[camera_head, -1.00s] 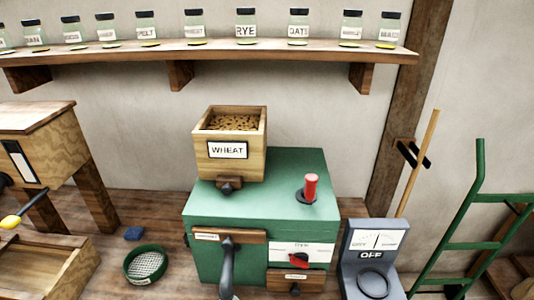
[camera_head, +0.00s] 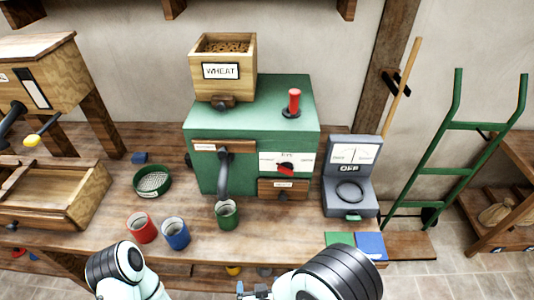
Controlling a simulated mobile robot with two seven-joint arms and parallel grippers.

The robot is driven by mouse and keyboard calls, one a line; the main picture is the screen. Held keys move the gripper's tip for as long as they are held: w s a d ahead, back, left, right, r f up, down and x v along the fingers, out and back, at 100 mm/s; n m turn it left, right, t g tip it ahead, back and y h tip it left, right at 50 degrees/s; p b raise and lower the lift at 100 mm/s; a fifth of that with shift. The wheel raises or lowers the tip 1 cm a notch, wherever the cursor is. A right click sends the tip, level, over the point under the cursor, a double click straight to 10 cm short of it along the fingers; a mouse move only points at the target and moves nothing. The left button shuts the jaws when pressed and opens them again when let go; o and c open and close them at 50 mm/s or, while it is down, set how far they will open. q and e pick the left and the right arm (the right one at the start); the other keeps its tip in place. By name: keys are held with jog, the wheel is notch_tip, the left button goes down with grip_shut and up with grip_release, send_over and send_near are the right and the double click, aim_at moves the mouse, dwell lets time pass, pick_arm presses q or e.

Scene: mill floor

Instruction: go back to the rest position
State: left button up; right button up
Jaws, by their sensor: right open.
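My right arm comes in at the bottom centre, and my right gripper (camera_head: 254,291) shows in part at the bottom edge, left of a dark-banded arm link. It is open, and I see nothing held in it. It is in front of the bench, below the green cup (camera_head: 228,215). Of my left arm, only white links with a dark band show at the bottom left. My left gripper is out of view.
A green mill (camera_head: 255,118) with a wheat hopper (camera_head: 222,87) stands on the wooden bench. A red cup (camera_head: 141,228), a blue cup (camera_head: 176,234) and a sieve (camera_head: 152,181) are near its front. A scale (camera_head: 350,200) is at right, beside a green hand truck (camera_head: 458,126).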

jog(key=s+d+f+m+g, duration=0.1)
jog(key=s+d+f+g, duration=0.2)
jog(key=d+f, duration=0.3)
jog(key=s+d+f+m+g, duration=0.2)
jog(key=s+d+f+g, duration=0.15)
jog(key=f, duration=0.35)
jog(key=s+d+f+m+g+y, duration=0.2)
jog(key=s+d+f+g, duration=0.2)
jog(key=s, duration=0.6)
jog(key=shift+s+d+f+p, duration=0.2)
jog(key=shift+d+f+p, duration=0.2)
jog(key=shift+d+f, duration=0.35)
